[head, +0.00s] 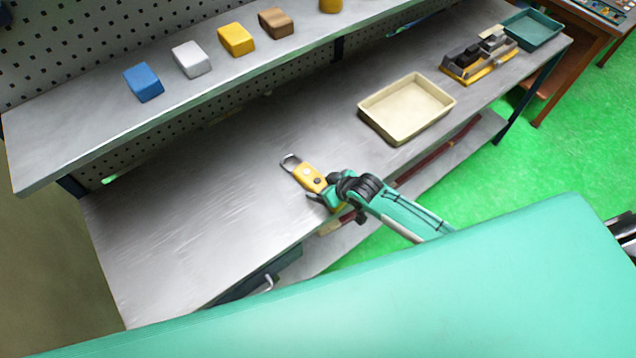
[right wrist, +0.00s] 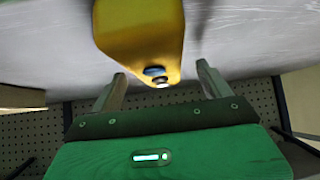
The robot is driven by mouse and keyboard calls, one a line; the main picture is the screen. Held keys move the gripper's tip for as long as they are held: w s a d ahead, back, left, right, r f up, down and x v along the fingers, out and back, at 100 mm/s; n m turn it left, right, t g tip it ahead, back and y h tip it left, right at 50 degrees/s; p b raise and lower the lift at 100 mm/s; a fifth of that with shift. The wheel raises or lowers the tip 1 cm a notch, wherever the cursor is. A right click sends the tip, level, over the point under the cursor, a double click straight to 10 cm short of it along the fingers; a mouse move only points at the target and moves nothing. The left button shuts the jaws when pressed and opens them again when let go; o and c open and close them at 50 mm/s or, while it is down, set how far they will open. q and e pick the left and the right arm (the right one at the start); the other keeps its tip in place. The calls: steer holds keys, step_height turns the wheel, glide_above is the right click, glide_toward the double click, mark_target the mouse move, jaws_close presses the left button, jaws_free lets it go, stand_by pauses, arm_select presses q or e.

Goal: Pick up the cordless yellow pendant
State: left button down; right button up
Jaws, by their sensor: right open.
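The yellow pendant (head: 309,177) lies on the grey metal workbench, with a dark loop at its upper left end and round buttons on its face. No cord shows on it. My right gripper (head: 322,194) is at the pendant's near end, by the front part of the bench. In the right wrist view the pendant (right wrist: 145,40) comes down from the top, and its narrow end lies between the two spread fingers of my right gripper (right wrist: 160,82). The fingers look apart from its sides. My left gripper is not in view.
A cream tray (head: 405,108) stands on the bench (head: 190,200) right of the pendant. Farther right are a yellow-and-black fixture (head: 478,62) and a teal tray (head: 535,30). Coloured blocks sit on the raised shelf (head: 90,125). The bench left of the pendant is clear.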

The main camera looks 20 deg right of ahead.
mark_target(320, 183)
steer(key=shift+p+x, duration=0.65)
steer(key=shift+x, duration=1.3)
steer(key=shift+w+d+r, duration=0.1)
steer(key=shift+w, duration=0.05)
steer(key=shift+w, duration=0.1)
steer(key=c, duration=1.4)
